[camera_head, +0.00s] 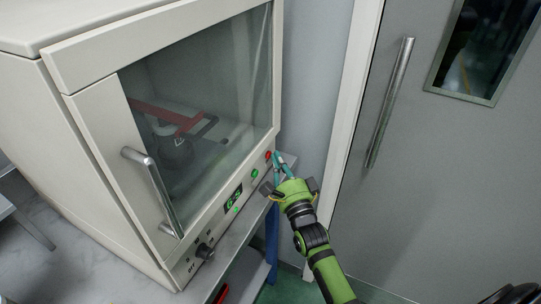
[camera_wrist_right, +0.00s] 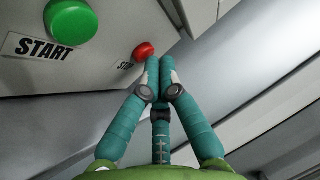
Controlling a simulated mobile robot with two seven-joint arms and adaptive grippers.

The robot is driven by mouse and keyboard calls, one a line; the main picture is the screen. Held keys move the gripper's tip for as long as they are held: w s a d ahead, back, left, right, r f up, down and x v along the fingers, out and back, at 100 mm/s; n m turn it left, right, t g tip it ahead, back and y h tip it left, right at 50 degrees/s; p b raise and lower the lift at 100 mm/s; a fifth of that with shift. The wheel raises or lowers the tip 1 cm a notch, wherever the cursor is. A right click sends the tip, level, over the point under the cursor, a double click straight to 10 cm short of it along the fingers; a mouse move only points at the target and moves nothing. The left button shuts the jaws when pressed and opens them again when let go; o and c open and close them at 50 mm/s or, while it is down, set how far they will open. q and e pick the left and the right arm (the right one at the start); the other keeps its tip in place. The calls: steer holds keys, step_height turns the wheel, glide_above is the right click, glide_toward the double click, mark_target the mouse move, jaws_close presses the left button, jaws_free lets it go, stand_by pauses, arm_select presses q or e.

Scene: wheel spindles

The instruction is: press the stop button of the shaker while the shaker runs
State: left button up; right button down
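The shaker (camera_head: 110,135) is a cream cabinet with a glass door; a red clamp-like part and a vessel show dimly inside. Its red stop button (camera_head: 268,155) is at the right end of the front control strip. In the right wrist view the red stop button (camera_wrist_right: 143,50) sits just left of my fingertips, with its STOP label partly hidden by a finger. My right gripper (camera_head: 284,160) has its teal fingers together and empty, close beside the button; I cannot tell whether they touch. It also shows in the wrist view (camera_wrist_right: 160,62). My left gripper is not in view.
The green START button (camera_wrist_right: 70,21) is left of the stop button, and in the head view (camera_head: 255,173). A lit green display (camera_head: 233,196) and a dark knob (camera_head: 205,251) share the strip. The door handle (camera_head: 153,190) juts forward. A grey door (camera_head: 440,170) stands at right.

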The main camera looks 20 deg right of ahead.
steer(key=shift+w+a, duration=0.15)
stand_by(0.6)
steer(key=shift+s+d+p, duration=0.35)
steer(key=shift+s+d, duration=0.2)
steer(key=shift+s, duration=0.1)
steer(key=s+d+p, duration=0.1)
steer(key=s, duration=0.1)
steer(key=s+d, duration=0.1)
steer(key=d, duration=0.1)
steer(key=shift+s+d+p, duration=0.2)
steer(key=shift+s+p, duration=0.15)
steer(key=shift+s, duration=0.05)
